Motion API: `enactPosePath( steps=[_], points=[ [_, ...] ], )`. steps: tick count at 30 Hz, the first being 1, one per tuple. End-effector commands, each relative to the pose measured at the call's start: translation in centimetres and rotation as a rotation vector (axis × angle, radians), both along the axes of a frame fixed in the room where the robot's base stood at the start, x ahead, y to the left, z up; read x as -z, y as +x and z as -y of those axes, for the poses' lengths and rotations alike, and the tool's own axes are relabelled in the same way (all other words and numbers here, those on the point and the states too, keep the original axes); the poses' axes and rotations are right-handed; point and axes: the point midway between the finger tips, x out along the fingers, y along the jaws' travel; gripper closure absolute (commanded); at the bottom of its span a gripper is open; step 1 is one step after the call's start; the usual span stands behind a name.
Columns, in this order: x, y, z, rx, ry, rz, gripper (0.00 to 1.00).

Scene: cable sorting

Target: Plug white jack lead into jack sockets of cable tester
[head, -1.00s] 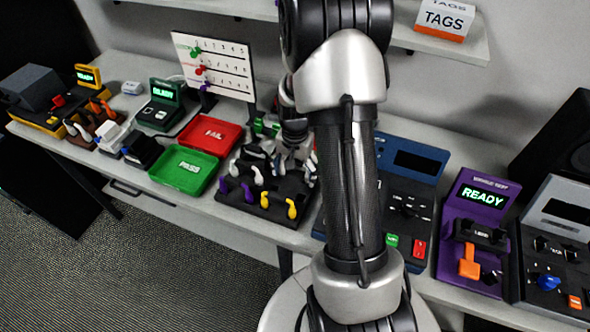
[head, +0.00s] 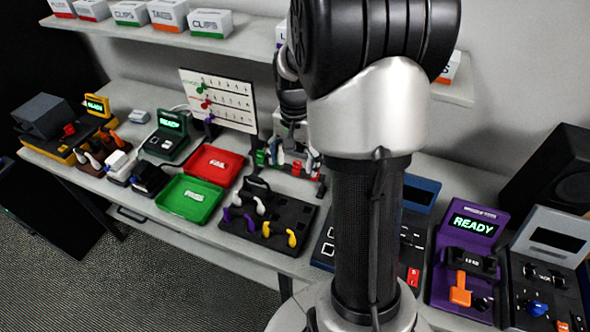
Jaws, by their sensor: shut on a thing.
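My gripper (head: 293,150) is at the back of the bench, beyond the black lead tray (head: 312,224), largely hidden behind my arm. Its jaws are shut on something. White shows there, consistent with the white jack lead, but the fingertips and held plugs are not clear. A lead with white ends (head: 260,206) lies in the tray. The task's cable tester cannot be told by its label. A purple unit (head: 437,268) reading READY stands at right, and a blue unit (head: 322,244) is half hidden by my arm. No jack sockets can be made out.
A green PASS tray (head: 168,203) and a red FAIL tray (head: 236,178) lie left of the lead tray. Yellow (head: 275,233) and purple leads (head: 227,215) sit in it. A white board (head: 235,92) with coloured pegs stands behind. A shelf (head: 255,36) with boxes overhangs.

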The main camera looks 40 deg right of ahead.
Motion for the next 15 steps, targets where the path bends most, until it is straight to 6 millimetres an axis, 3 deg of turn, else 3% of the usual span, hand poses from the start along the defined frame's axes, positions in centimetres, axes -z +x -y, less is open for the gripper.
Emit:
enactPosePath(
  steps=[15],
  points=[
    [-4.0,0.0,0.0,0.000,0.000,0.000,0.44]
  ],
)
